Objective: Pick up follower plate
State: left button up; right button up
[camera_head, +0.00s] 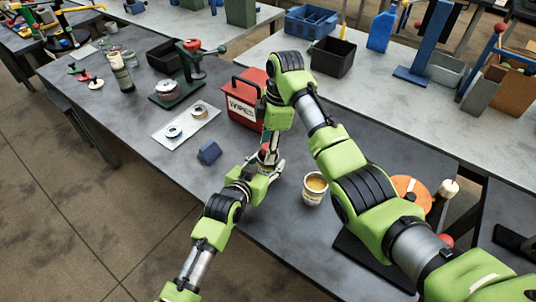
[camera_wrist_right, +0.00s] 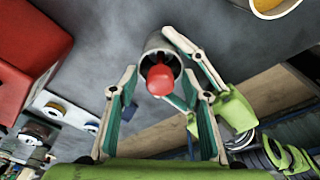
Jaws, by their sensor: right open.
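I cannot make out a thing that is clearly the follower plate. A grey hollow cylinder (camera_wrist_right: 155,42) with a red knob (camera_wrist_right: 160,78) at its dark mouth shows in the right wrist view. My right gripper (camera_wrist_right: 160,101) is open, its fingers spread on either side of the knob. In the head view my right gripper (camera_head: 267,146) points down at the middle of the table. My left gripper (camera_head: 267,167) is just below it; in the wrist view its fingers (camera_wrist_right: 197,59) close around the cylinder. The cylinder is mostly hidden in the head view.
A red box (camera_head: 240,103) stands close behind the grippers. A cup of amber liquid (camera_head: 315,188) is to their right, a blue block (camera_head: 209,152) to their left. A white mat (camera_head: 164,140) with rings lies farther left. An orange disc (camera_head: 411,192) is partly behind my right arm.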

jog(key=c, duration=1.2)
jog(key=shift+c, duration=0.2)
notch_tip(320, 180, up, 11)
jog(key=shift+r, duration=0.2)
pick_arm(q)
jog(key=o, duration=1.3)
